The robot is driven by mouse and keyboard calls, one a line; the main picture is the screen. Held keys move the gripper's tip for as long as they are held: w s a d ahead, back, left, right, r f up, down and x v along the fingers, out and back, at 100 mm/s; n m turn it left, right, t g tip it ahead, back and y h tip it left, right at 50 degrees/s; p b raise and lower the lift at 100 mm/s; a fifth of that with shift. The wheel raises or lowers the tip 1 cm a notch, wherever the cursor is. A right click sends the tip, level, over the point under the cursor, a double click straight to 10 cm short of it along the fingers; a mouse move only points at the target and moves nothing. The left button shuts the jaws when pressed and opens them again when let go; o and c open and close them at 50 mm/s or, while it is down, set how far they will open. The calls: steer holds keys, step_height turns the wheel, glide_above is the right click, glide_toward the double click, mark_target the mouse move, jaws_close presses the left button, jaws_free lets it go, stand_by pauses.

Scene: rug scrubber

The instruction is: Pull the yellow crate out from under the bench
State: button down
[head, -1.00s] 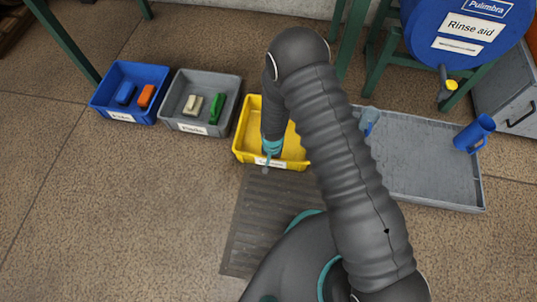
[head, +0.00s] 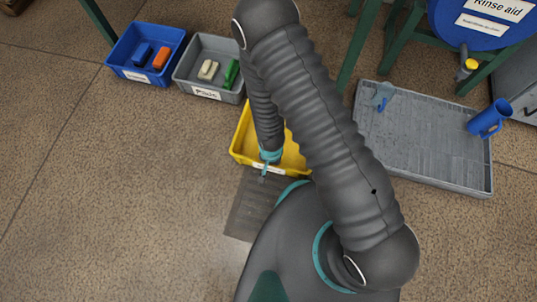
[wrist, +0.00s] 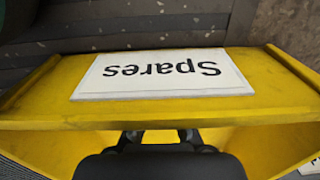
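The yellow crate (head: 242,143) stands on the floor at the centre of the head view, set forward of the row of crates. My arm covers part of it. Its front wall (wrist: 60,115) fills the wrist view, with a white "Spares" label (wrist: 160,75) upside down. My gripper (head: 266,165) is at the middle of this front wall, shut on its rim; in the wrist view its dark fingers (wrist: 160,137) meet the rim, and the rest of the grip is hidden. Green bench legs (head: 355,55) show behind.
A grey crate (head: 222,93) and a blue crate (head: 122,70) with small blocks stand to the left. A grey tray (head: 430,150) with a blue jug (head: 490,118) lies to the right. A dark floor grating (head: 250,207) lies in front of the yellow crate. The left floor is clear.

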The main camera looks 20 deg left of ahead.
steer(key=shift+s, duration=0.2)
step_height(320, 180, up, 12)
stand_by(0.9)
